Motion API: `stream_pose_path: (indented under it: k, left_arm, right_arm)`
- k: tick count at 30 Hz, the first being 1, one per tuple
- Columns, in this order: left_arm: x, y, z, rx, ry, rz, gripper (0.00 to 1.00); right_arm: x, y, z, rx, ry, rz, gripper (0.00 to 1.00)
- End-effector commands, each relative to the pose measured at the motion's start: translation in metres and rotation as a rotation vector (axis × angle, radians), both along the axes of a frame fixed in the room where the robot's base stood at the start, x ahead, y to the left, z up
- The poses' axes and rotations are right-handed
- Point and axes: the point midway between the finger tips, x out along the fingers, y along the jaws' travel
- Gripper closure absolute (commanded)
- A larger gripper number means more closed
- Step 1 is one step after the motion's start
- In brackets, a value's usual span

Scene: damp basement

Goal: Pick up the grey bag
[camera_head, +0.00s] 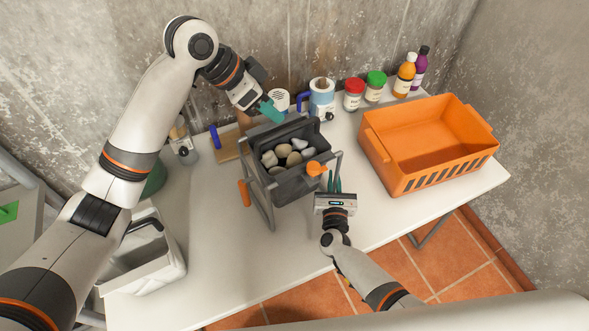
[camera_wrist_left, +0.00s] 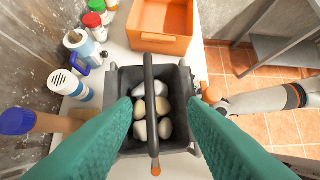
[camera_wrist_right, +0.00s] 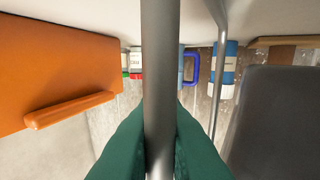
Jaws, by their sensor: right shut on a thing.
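A dark grey open container (camera_head: 292,188) full of stones stands on the white table in a grey metal frame. It looks stiff, and I see nothing that is clearly a soft bag. In the left wrist view the container (camera_wrist_left: 130,80) has a dark bar across its top. My left gripper (camera_head: 270,108) is open above the container's far side, its teal fingers apart on either side of the bar. My right gripper (camera_head: 334,184) is at the container's right side, shut on a grey metal post (camera_wrist_right: 160,60) of the frame.
An orange crate (camera_head: 375,160) stands on the right of the table (camera_head: 215,250). Jars, bottles and a blue-handled mug (camera_head: 322,95) line the wall. A pale tub (camera_head: 165,277) stands at the left. The table's front middle is mostly clear.

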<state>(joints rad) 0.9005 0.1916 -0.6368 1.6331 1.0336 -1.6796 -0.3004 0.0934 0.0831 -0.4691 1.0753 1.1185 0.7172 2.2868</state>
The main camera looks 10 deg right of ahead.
Motion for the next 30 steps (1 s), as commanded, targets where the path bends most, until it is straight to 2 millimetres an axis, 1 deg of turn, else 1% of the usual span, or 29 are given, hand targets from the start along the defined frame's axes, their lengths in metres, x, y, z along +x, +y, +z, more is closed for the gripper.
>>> stream_pose_path:
  k: [1,3,8,11,15,18,26,30]
  left_arm:
    - [0.002,-0.003,0.006,0.050,0.003,0.015,0.61]
    - [0.004,-0.005,0.009,0.107,0.013,0.038,0.61]
    - [0.006,-0.006,0.010,0.182,0.023,0.080,0.61]
    - [0.008,-0.010,-0.002,0.195,0.028,0.087,0.61]
    - [0.012,-0.019,-0.027,0.194,0.029,0.087,0.61]
    - [0.014,-0.024,-0.040,0.192,0.028,0.086,0.61]
    - [0.018,-0.030,-0.060,0.192,0.027,0.085,0.61]
    - [0.021,-0.034,-0.081,0.192,0.028,0.086,0.61]
  right_arm:
    - [0.000,0.000,0.000,0.000,0.000,0.000,1.00]
    - [0.000,0.000,0.000,0.000,0.000,-0.001,1.00]
    - [0.000,-0.001,0.000,0.001,0.000,-0.001,1.00]
    - [0.000,-0.001,0.000,0.001,0.000,-0.001,1.00]
    - [0.000,-0.001,0.000,0.000,0.000,-0.001,1.00]
    - [0.000,-0.001,0.000,0.000,0.000,-0.001,1.00]
    - [0.000,-0.001,0.000,0.000,0.000,-0.001,1.00]
    - [0.000,-0.001,0.000,0.000,0.000,-0.001,1.00]
